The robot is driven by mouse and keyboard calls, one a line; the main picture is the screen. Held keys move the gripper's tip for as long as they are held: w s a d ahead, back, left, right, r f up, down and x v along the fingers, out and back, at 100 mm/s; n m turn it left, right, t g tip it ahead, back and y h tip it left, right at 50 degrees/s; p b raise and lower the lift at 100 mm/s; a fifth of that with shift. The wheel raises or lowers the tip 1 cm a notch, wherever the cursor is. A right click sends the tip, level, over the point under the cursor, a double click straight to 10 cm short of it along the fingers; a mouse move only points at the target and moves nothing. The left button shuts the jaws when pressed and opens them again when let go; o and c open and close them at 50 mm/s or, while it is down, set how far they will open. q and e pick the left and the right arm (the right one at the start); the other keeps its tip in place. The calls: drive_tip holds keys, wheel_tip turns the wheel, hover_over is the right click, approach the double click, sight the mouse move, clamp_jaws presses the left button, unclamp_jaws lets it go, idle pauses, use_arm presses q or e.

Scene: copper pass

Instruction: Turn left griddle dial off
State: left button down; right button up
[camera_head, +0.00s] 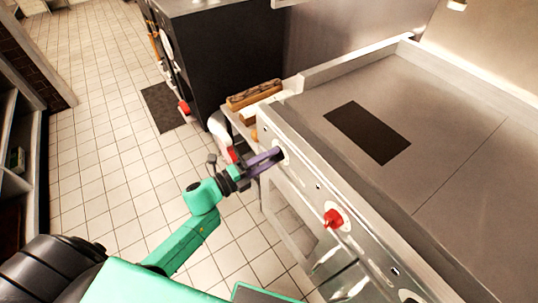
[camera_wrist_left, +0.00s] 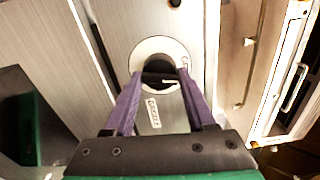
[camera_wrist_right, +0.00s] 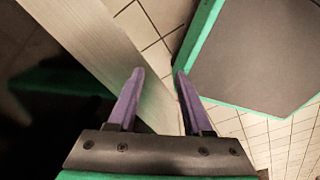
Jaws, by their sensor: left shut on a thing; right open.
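The griddle (camera_head: 455,120) is a broad metal plate with a slanted front panel at the right of the head view. My left gripper (camera_head: 276,156) is at the left end of that panel, shut on the left griddle dial. In the left wrist view, the purple fingers close on the dark dial (camera_wrist_left: 160,79) in front of a round white lettered plate (camera_wrist_left: 148,50). The fingers hide much of the dial, so its exact angle is unclear. My right gripper (camera_wrist_right: 157,75) is open and empty in the right wrist view.
A red dial (camera_head: 335,218) sits farther right on the same panel. A dark rectangle (camera_head: 368,132) lies on the griddle top. Wooden-looking blocks (camera_head: 254,95) rest beyond the griddle's left end. Tiled floor (camera_head: 110,140) is open at left.

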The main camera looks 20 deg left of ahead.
use_arm(q)
drive_tip(key=shift+n+p, duration=0.65)
drive_tip(key=shift+n, duration=0.75)
drive_tip(key=shift+c, duration=1.2)
unclamp_jaws()
drive_tip(key=b+v, duration=0.1)
drive_tip(key=v, duration=1.3)
drive_tip(key=shift+s+a, duration=0.2)
drive_tip(key=shift+s, duration=0.05)
